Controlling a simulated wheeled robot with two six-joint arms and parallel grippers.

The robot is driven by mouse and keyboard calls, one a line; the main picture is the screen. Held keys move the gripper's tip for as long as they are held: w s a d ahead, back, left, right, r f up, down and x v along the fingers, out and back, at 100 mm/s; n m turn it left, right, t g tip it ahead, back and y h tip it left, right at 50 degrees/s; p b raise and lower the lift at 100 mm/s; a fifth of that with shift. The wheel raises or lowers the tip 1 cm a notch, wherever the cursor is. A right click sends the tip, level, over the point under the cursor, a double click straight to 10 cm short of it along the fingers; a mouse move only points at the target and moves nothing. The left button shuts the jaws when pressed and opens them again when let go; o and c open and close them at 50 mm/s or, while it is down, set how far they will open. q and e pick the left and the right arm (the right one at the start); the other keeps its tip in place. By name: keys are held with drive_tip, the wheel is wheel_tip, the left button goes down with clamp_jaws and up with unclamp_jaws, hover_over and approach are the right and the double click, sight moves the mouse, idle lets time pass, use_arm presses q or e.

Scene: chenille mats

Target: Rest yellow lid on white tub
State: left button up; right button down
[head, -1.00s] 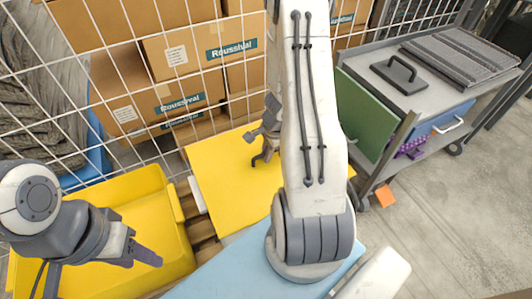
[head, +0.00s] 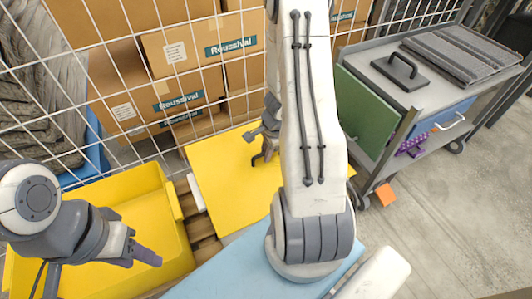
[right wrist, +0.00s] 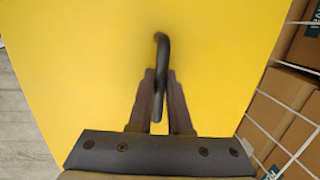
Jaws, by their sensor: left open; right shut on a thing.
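The yellow lid (head: 222,172) is a broad flat sheet with a dark bent handle (right wrist: 161,60) on top. My right gripper (head: 262,140) is shut on that handle; in the right wrist view its fingers (right wrist: 160,100) close around the handle's lower part and the lid fills most of the picture. My right arm hides part of the lid in the head view. A small white piece (head: 196,193) shows at the lid's left edge; I cannot tell if it is the white tub. My left gripper (head: 150,257) is open and empty, above the yellow bin.
The yellow bin (head: 180,240) stands left of the lid. A light blue surface (head: 205,283) lies in front. A wire mesh with cardboard boxes (head: 200,52) stands behind. A grey trolley (head: 425,95) with a green panel (head: 365,112) is at the right, beside open floor.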

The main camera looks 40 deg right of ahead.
sight(271, 162)
drive_tip(key=c, duration=0.8)
unclamp_jaws()
drive_tip(key=shift+o, duration=0.2)
wheel_tip(271, 162, up, 10)
drive_tip(key=s+p, duration=0.1)
drive_tip(key=p, duration=0.7)
drive_tip(key=shift+s+d+r, duration=0.15)
drive_tip(key=shift+s+d, duration=0.2)
drive_tip(key=shift+s, duration=0.05)
